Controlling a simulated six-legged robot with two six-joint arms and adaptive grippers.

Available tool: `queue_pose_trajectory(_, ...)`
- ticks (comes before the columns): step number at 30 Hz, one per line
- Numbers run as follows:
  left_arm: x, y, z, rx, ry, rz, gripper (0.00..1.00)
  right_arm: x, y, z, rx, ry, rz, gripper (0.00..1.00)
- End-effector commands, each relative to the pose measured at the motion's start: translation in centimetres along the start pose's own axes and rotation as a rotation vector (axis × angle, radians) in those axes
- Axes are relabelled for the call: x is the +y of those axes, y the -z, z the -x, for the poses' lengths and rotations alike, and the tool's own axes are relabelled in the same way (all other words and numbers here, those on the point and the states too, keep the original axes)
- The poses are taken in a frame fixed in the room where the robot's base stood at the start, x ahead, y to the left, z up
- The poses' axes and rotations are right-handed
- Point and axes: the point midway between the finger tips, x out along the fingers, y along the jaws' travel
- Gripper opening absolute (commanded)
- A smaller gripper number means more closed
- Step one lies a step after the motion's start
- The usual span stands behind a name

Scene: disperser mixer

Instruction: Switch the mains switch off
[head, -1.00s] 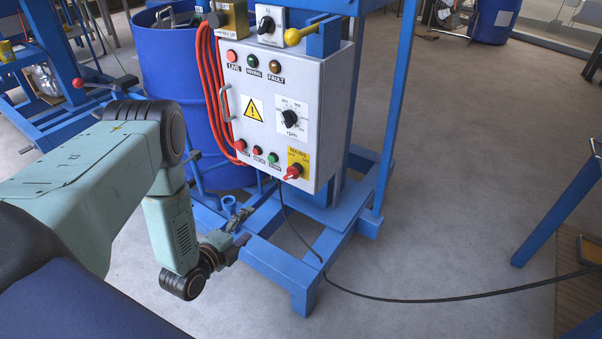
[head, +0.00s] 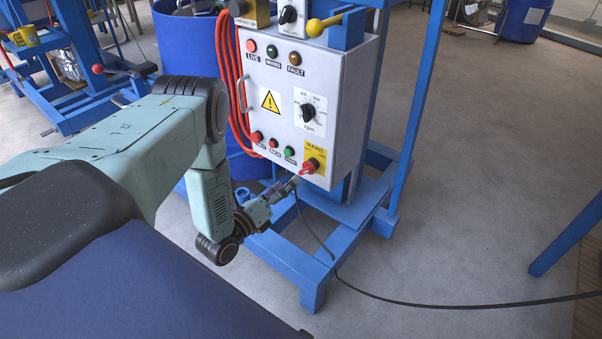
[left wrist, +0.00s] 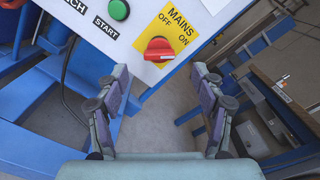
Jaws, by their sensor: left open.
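The mains switch is a red rotary knob (head: 311,166) on a yellow plate at the lower right corner of the grey control panel (head: 270,128). In the left wrist view the red knob (left wrist: 158,50) sits on its yellow plate (left wrist: 176,33), marked MAINS, OFF and ON. I cannot tell for sure which mark the knob points to. My left gripper (head: 283,187) is just below and left of the knob, apart from it. In the left wrist view its two fingers (left wrist: 161,75) are spread and empty, with the knob beyond the gap. My right gripper is not in view.
A green START button (left wrist: 119,10) is beside the switch. The panel hangs on a blue frame (head: 352,235). Red cables (head: 231,85) hang at its left, by a blue drum (head: 187,50). A black cable (head: 420,305) crosses the floor. Open floor lies to the right.

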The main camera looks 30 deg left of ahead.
Motion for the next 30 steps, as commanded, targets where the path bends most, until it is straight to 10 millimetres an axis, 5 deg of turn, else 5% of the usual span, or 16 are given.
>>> queue_pose_trajectory(12, 0.0, 0.2, -6.2, 0.003, 0.004, 0.002, 0.68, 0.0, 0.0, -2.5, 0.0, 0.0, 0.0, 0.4)
queue_pose_trajectory(23, -0.1, 0.1, -6.9, 0.003, 0.002, 0.004, 0.68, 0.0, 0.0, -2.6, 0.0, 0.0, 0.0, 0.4)
queue_pose_trajectory(30, -0.1, 0.1, -6.8, 0.003, 0.002, 0.004, 0.49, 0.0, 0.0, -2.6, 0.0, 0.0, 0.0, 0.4)
